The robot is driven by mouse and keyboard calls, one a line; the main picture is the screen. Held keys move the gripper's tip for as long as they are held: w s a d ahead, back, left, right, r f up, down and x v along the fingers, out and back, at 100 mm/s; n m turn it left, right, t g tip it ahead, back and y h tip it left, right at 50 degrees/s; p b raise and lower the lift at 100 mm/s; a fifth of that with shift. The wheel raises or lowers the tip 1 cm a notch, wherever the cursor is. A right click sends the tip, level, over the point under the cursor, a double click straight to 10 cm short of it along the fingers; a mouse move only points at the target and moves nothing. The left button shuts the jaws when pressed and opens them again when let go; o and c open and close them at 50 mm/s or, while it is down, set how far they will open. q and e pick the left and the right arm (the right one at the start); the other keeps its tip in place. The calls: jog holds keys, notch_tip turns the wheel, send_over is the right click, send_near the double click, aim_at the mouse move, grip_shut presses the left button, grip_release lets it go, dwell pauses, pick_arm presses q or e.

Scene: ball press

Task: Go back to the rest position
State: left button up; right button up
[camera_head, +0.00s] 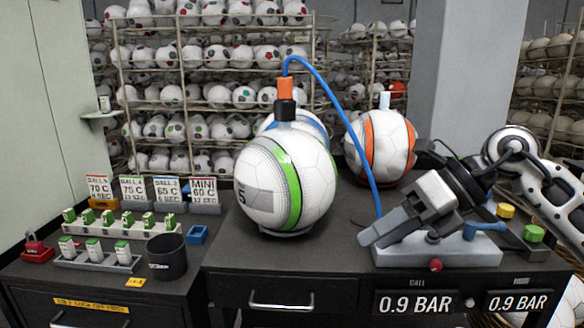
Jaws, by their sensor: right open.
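My right gripper (375,236) reaches in from the right, in front of and above the grey pump base (440,252). It is open, and nothing shows between its fingers. It is apart from the balls. A white ball with a green stripe (287,185) stands on the bench, with an orange and black nozzle (285,98) and a blue hose (345,110) over it. A ball with blue marks (312,122) is partly hidden behind it. A white and orange ball (381,145) with a pale plug stands behind, near the gripper's arm. My left gripper is not in view.
A black cup (166,257), small green and white boxes in racks (110,228) and price-like cards stand on the left bench. A red padlock (36,248) lies at far left. Yellow and green buttons (533,234) and a blue lever (484,228) sit at right. Ball shelves fill the back.

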jog(key=s+a+f+m+y, duration=0.3)
jog(key=s+a+m+y, duration=0.1)
jog(key=a+y, duration=0.5)
jog(key=d+f+m+t+h, duration=0.45)
jog(key=f+m+t, duration=0.35)
jog(key=m, duration=0.7)
jog(key=d+f+m+t+h, duration=0.3)
jog(key=f+m+t+h, duration=0.45)
jog(key=m, duration=0.65)
jog(key=s+d+f+m+g+h, duration=0.1)
jog(key=s+f+m+g+h, duration=0.1)
jog(key=s+f, duration=0.5)
jog(key=s+d+f+m+g+h, duration=0.1)
jog(key=s+f+m+g, duration=0.3)
jog(key=f, duration=0.7)
jog(key=s+d+m, duration=0.1)
jog(key=s+m, duration=0.1)
jog(key=s, duration=0.1)
jog(key=shift+f+h, duration=0.4)
jog(key=shift+g, duration=0.25)
